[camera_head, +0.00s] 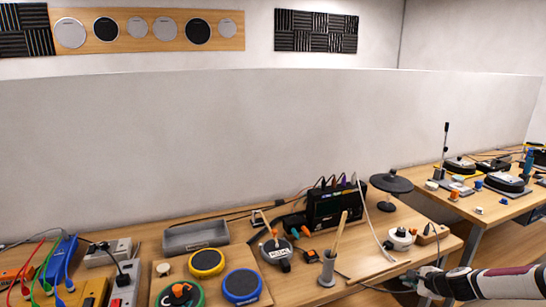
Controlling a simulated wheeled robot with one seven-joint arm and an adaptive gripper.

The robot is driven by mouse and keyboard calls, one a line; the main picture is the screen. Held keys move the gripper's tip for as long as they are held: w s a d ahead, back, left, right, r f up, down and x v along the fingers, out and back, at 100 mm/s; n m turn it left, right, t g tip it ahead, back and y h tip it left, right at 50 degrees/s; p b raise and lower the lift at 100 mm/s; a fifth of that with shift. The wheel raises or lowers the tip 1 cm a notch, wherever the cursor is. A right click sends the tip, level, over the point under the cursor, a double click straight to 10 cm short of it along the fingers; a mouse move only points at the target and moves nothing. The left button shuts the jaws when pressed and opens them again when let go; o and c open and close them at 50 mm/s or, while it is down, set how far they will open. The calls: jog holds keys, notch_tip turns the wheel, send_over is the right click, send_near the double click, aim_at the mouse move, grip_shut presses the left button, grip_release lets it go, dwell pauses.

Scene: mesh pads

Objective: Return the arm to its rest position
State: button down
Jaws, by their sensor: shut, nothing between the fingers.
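My arm comes in from the right edge at the bottom of the head view, low over the front of the wooden bench (352,262). My gripper (408,281) is at its left end, small and dark, pointing left. It is shut and holds nothing. It is in front of a white round device (400,238) and clear of it in the picture. Whether the fingers touch the bench top is too small to tell.
Round pads with yellow (206,262), blue (242,285) and green rims lie at the left front. A black box (335,204) and a black disc stand (391,184) are behind. A second bench is at the right.

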jog(key=s+a+r+n+g, duration=0.1)
jog(key=s+a+r+n, duration=0.2)
jog(key=a+r+n, duration=0.45)
jog(key=s+a+r+n+g, duration=0.25)
jog(key=a+r, duration=0.25)
jog(key=r, duration=0.5)
jog(key=s+a+r+n, duration=0.4)
jog(key=a+r, duration=0.2)
jog(key=r, duration=0.3)
jog(key=s+a+r+n, duration=0.2)
jog(key=s+r, duration=0.3)
jog(key=s, duration=0.4)
jog(key=s+a+r+n, duration=0.3)
jog(key=s+r, duration=0.2)
jog(key=s, duration=0.5)
jog(key=s+a+r+n+h, duration=0.1)
jog(key=s+a+r+n, duration=0.2)
jog(key=s, duration=0.7)
notch_tip(320, 180, up, 2)
jog(key=shift+s+r, duration=0.1)
jog(key=shift+s, duration=0.05)
